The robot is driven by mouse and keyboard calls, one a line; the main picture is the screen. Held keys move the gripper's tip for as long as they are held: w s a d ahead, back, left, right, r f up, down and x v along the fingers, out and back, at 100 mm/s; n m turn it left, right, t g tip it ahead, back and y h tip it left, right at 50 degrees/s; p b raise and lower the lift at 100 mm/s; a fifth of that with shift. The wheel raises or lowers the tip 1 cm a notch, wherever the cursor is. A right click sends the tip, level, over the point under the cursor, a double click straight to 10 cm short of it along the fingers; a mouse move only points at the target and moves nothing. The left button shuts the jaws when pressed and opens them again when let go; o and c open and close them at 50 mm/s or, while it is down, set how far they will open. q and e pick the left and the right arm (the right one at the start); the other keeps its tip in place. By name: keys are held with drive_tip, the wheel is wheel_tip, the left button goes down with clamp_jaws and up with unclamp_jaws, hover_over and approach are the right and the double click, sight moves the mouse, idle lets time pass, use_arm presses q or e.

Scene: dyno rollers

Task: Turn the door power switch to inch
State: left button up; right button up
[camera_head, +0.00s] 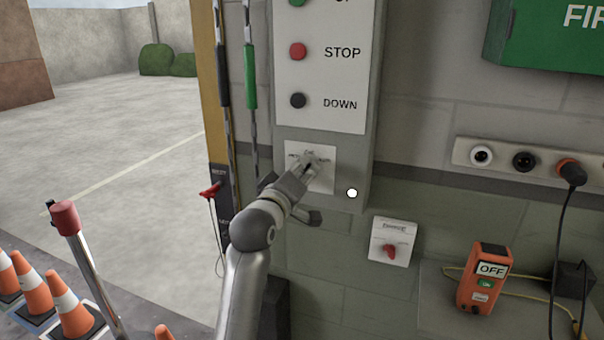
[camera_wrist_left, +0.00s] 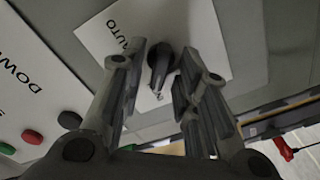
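The door power switch is a black rotary knob (camera_wrist_left: 160,66) on a white plate (camera_head: 322,181), low on the grey control box under the DOWN button. In the left wrist view the word AUTO shows on the plate beside the knob; the other labels are hidden or too small to read. My left gripper (camera_head: 309,163) is at the plate and covers most of the knob in the head view. In the left wrist view my left gripper (camera_wrist_left: 160,72) is open, with its fingers on either side of the knob and gaps visible. My right gripper is in neither view.
Above are the red STOP button (camera_head: 298,52) and black DOWN button (camera_head: 298,100). A red knob on a small white plate (camera_head: 403,228) is at lower right. An orange device (camera_head: 484,278) marked OFF stands on a ledge. Cords hang left of the box; cones (camera_head: 38,290) stand lower left.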

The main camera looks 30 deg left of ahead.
use_arm(q)
drive_tip(key=shift+s, duration=0.1)
drive_tip(key=v, duration=0.7)
drive_tip(key=shift+s, duration=0.15)
idle(0.6)
